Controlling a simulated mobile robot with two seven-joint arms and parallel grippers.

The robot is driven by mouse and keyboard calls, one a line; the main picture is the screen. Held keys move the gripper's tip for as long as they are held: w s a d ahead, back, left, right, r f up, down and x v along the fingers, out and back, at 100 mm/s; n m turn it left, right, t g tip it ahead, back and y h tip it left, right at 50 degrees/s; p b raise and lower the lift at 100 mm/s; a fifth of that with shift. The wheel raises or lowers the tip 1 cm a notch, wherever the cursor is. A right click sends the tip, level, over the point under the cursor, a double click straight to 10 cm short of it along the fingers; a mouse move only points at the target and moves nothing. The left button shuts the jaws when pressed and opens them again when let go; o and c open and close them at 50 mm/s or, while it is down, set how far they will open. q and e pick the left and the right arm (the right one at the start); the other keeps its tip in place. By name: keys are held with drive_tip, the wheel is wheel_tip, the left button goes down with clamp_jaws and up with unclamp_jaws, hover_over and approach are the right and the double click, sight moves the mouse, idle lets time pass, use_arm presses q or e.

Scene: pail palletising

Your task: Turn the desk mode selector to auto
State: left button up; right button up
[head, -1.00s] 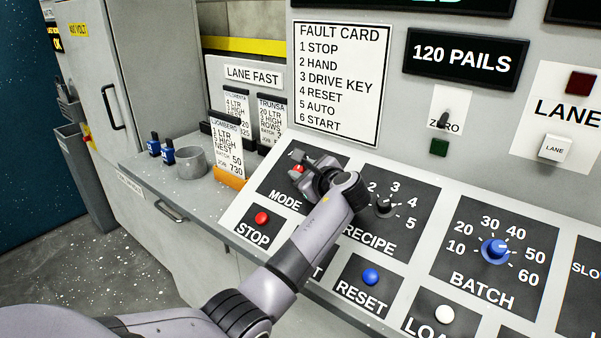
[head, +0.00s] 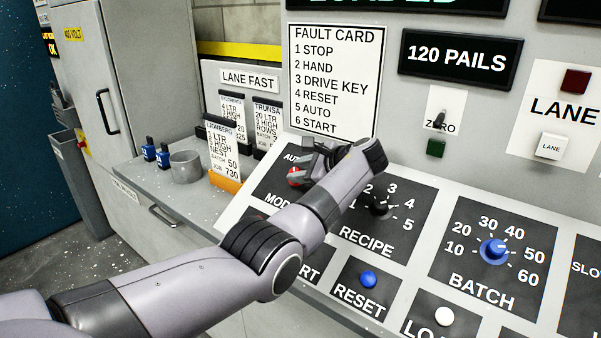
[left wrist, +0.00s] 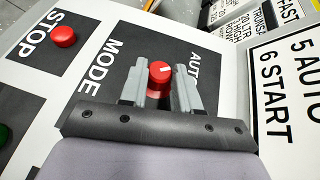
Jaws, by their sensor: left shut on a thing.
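The mode selector is a red knob (head: 294,176) on the black MODE plate of the sloped desk; it also shows in the left wrist view (left wrist: 159,74). My left gripper (head: 304,172) is shut on it, with one grey finger on each side in the left wrist view (left wrist: 160,88). A short white mark on the knob's face lies toward the AUTO side of the plate, but its exact angle is hard to read. The AUTO lettering (left wrist: 195,70) is partly hidden by a finger. Any other position label is hidden. My right gripper is not in view.
The red STOP button (left wrist: 63,36) lies beside the MODE plate. The black RECIPE knob (head: 378,208) is close to my left wrist. The blue RESET button (head: 367,280) and blue BATCH knob (head: 494,250) are further right. The fault card (head: 334,80) stands behind.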

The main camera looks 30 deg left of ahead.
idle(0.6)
use_arm(q)
drive_tip(key=o, duration=1.1)
drive_tip(key=shift+c, duration=0.2)
drive_tip(key=v, duration=0.7)
drive_tip(key=shift+d+b, duration=0.1)
drive_tip(key=shift+b, duration=0.3)
